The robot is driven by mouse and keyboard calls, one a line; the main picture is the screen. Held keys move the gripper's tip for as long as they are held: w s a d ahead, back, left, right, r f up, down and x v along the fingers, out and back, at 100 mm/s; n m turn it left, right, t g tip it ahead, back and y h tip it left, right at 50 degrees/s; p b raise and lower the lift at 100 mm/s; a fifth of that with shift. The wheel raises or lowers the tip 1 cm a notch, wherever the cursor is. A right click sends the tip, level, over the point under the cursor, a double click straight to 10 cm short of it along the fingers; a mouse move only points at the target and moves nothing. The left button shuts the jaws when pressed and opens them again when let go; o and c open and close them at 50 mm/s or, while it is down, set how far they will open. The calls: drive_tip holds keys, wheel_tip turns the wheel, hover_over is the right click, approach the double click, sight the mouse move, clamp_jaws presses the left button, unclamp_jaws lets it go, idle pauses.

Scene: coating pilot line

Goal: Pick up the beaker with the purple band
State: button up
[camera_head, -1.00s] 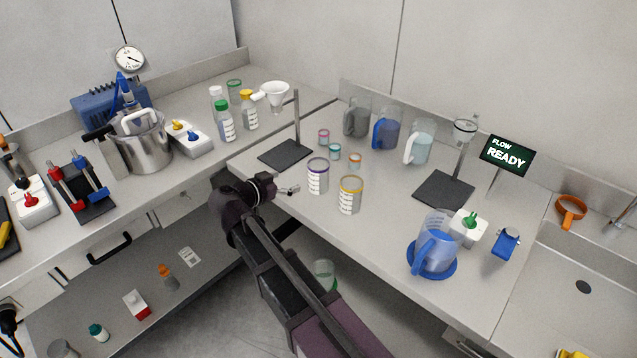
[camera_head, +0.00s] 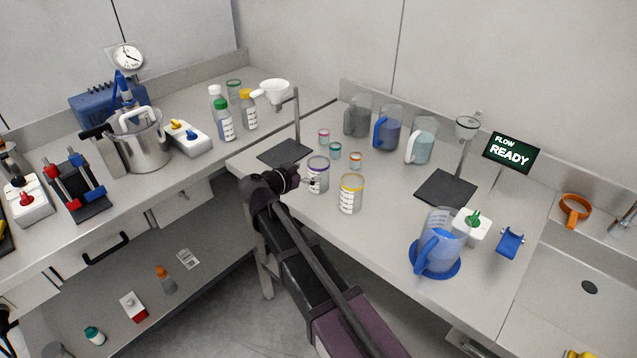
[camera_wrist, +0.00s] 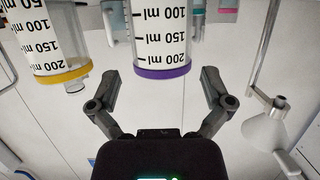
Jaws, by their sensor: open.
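The beaker with the purple band (camera_head: 318,175) stands upright on the right-hand bench, clear with a white scale label. In the wrist view the same beaker (camera_wrist: 160,45) appears upside down, its purple band near the fingertips. My gripper (camera_head: 312,181) is at the beaker's near left side in the head view. In the wrist view my gripper (camera_wrist: 170,82) is open, with one finger on each side of the beaker's banded end. I see no clear contact of the fingers with the glass. The fingertips are small and partly unclear in the head view.
A yellow-banded beaker (camera_head: 350,194) stands close to the right; it also shows in the wrist view (camera_wrist: 58,45). Small jars with pink (camera_head: 323,136), teal (camera_head: 335,151) and orange (camera_head: 355,160) bands stand behind. A dark stand base (camera_head: 285,153) lies to the back left.

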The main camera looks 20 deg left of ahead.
sight(311, 171)
drive_tip(key=shift+b+x, duration=0.75)
drive_tip(key=shift+x, duration=1.25)
drive_tip(key=shift+w+d+f, duration=0.15)
drive_tip(key=shift+w+f, duration=0.15)
drive_tip(key=shift+w, duration=0.2)
drive_tip(key=c, duration=0.9)
